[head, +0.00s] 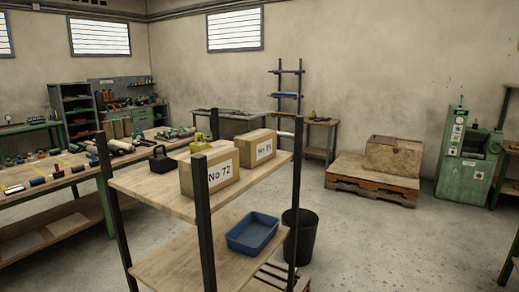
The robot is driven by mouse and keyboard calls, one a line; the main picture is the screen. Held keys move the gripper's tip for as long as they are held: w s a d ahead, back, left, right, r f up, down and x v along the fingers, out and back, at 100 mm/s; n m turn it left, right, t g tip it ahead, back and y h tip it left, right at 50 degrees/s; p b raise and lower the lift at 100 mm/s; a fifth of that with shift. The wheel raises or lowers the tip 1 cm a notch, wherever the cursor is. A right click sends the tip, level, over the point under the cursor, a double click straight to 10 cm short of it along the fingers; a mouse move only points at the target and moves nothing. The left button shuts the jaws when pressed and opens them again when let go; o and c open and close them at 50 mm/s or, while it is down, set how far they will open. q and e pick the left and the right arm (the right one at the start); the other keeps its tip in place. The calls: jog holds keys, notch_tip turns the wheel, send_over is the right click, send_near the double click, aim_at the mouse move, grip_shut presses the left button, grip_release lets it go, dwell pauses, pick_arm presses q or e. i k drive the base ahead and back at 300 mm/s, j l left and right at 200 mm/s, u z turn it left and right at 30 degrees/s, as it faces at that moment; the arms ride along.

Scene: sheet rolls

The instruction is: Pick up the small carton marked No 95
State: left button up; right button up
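A small cardboard carton (258,151) stands upright on the upper shelf of a wooden rack (150,190) with black posts. Its white label ends in a 5; the first digit is too small to be sure, but it may read No 95. A second carton (209,171) marked No 72 stands nearer and to the left, partly behind a black post. The two cartons are close together; I cannot tell if they touch. Neither of my grippers is in view.
A black toolbox-like thing (162,160) and a yellow item (200,143) are left of the cartons. A blue tray (252,232) sits on the lower shelf; a black bin (300,236) stands behind it. A pallet with a crate (393,156) is further back. Floor at right is clear.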

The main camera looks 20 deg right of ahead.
aim_at(255, 148)
jog(key=z, duration=0.7)
jog(key=l+u, duration=0.1)
jog(key=u, duration=0.55)
jog(key=i+l+u, duration=0.15)
jog(key=l+u, duration=0.65)
jog(key=l, duration=0.15)
jog(key=l+u, duration=0.3)
jog(key=l, duration=0.8)
jog(key=l+u, duration=0.1)
jog(key=l, duration=1)
jog(key=k, duration=0.05)
